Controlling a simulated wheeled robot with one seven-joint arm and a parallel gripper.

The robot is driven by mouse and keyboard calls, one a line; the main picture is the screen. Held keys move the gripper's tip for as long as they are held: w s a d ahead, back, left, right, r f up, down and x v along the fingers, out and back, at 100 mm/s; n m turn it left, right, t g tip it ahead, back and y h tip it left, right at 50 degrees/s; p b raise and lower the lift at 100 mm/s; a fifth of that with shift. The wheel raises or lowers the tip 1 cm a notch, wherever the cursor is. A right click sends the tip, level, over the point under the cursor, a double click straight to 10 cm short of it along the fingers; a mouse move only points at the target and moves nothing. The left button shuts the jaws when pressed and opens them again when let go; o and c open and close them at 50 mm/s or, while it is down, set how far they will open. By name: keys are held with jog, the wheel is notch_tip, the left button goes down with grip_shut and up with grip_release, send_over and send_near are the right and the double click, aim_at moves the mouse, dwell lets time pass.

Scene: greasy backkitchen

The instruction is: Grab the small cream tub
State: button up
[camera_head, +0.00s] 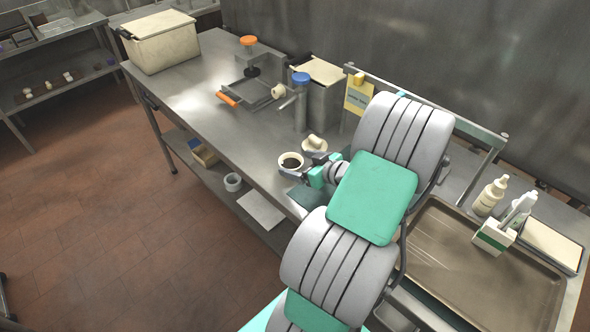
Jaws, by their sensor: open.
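A small round cream tub (282,164) with a dark inside stands on the steel counter near its front edge. My gripper (303,166) is open, low over the counter, with its fingers pointing left towards the tub. One finger is by the tub's near side and the other is to its right. I cannot tell whether the tub is between the fingers or touching them. My arm covers the counter to the right of the gripper.
A cream saucer-like item (314,145) sits close behind my gripper. A blue-topped grey dispenser (300,103) stands behind the tub. A metal tray (440,240) and bottles (490,195) are at right.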

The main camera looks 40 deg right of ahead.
aim_at(283, 159)
jog(key=x, duration=0.2)
jog(key=p+x, duration=0.1)
jog(key=x, duration=0.1)
jog(key=a+x, duration=0.1)
jog(key=x, duration=0.1)
jog(key=shift+w+r+p, duration=0.2)
jog(key=shift+w+p, duration=0.05)
jog(key=shift+p, duration=0.05)
jog(key=shift+s+d, duration=0.1)
jog(key=c, duration=1.5)
